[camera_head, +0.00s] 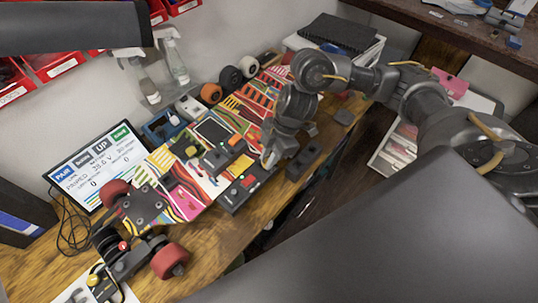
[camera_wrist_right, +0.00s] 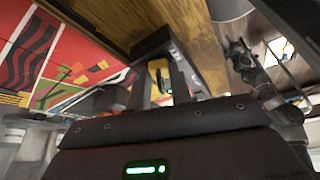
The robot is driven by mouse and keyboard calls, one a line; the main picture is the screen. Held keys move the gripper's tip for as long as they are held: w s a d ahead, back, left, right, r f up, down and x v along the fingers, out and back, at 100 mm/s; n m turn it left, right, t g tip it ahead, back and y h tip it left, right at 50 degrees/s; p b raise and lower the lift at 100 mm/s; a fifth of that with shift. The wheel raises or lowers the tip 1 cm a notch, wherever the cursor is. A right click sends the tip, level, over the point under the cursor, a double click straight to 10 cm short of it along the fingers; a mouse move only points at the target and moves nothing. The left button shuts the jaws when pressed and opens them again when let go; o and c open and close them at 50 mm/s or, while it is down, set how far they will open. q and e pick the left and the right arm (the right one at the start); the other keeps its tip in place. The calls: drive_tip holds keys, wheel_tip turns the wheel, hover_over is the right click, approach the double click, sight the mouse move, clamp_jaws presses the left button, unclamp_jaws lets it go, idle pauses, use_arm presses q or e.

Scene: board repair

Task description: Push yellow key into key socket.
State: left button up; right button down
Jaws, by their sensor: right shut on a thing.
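My right gripper (camera_head: 268,156) reaches down at the near edge of the colourful board (camera_head: 185,170), just beside a dark module with a small red part (camera_head: 243,185). In the right wrist view, my right gripper (camera_wrist_right: 167,80) is shut on a small yellow piece, apparently the yellow key (camera_wrist_right: 160,70), mostly hidden between the fingers. In the head view the key is hidden by the gripper. I cannot make out the key socket, or tell whether the key touches it. My left gripper is out of view.
A screen (camera_head: 97,165) stands behind the board at the left. Red wheels (camera_head: 170,261) are at the board's near left end. A dark block (camera_head: 303,163) lies right of the gripper on the wooden bench (camera_head: 225,240).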

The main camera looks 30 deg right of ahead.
drive_tip(key=c, duration=1.2)
unclamp_jaws()
drive_tip(key=shift+o, duration=0.5)
drive_tip(key=shift+o, duration=1)
drive_tip(key=shift+r, duration=0.15)
drive_tip(key=shift+r+p, duration=1.35)
drive_tip(key=shift+p, duration=0.65)
